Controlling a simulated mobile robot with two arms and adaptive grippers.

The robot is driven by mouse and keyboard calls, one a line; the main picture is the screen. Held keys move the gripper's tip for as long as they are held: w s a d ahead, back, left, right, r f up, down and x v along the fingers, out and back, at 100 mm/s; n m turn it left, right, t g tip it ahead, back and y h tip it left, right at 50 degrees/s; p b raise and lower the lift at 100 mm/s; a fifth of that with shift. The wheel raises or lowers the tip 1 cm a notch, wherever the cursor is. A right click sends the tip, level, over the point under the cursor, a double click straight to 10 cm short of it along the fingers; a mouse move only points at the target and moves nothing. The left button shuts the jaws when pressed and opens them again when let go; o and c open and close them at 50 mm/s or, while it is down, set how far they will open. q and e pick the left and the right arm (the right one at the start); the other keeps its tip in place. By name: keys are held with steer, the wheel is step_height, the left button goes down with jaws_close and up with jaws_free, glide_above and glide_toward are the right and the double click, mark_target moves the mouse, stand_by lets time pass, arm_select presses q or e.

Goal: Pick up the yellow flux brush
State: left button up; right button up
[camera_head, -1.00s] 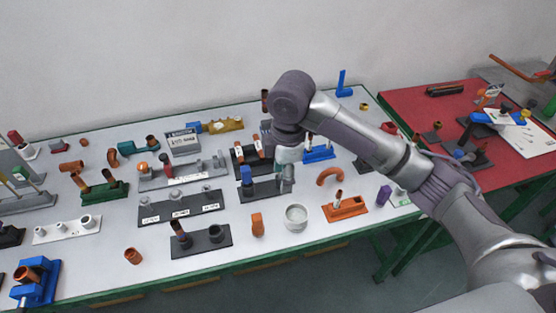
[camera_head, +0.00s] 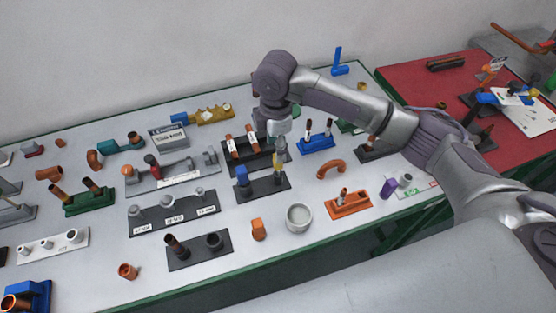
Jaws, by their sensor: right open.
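A slim yellow item, probably the yellow flux brush (camera_head: 277,171), stands upright in a dark holder (camera_head: 262,190) near the middle of the white table. A blue-topped item (camera_head: 242,176) stands at the left of the same holder. My right gripper (camera_head: 279,152) is open and points down right above the yellow item. Its fingers hide the item's upper part, and I cannot tell whether they touch it. My left gripper is not in view.
A dark block with copper tubes (camera_head: 243,149) stands close behind and left. A blue stand (camera_head: 317,144) is to the right. A red table (camera_head: 400,88) is at the right.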

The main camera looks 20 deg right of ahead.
mark_target(278, 169)
steer(key=shift+f, duration=0.5)
steer(key=shift+w+f, duration=0.15)
steer(key=shift+f, duration=0.05)
steer(key=f, duration=0.1)
steer(key=f+p, duration=0.1)
steer(key=f, duration=0.2)
steer(key=shift+d+f+p, duration=0.15)
steer(key=shift+d+p, duration=0.15)
steer(key=shift+p, duration=0.05)
steer(key=shift+f, duration=0.3)
steer(key=shift+c, duration=0.3)
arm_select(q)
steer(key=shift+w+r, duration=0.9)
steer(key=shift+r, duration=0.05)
arm_select(e)
jaws_close()
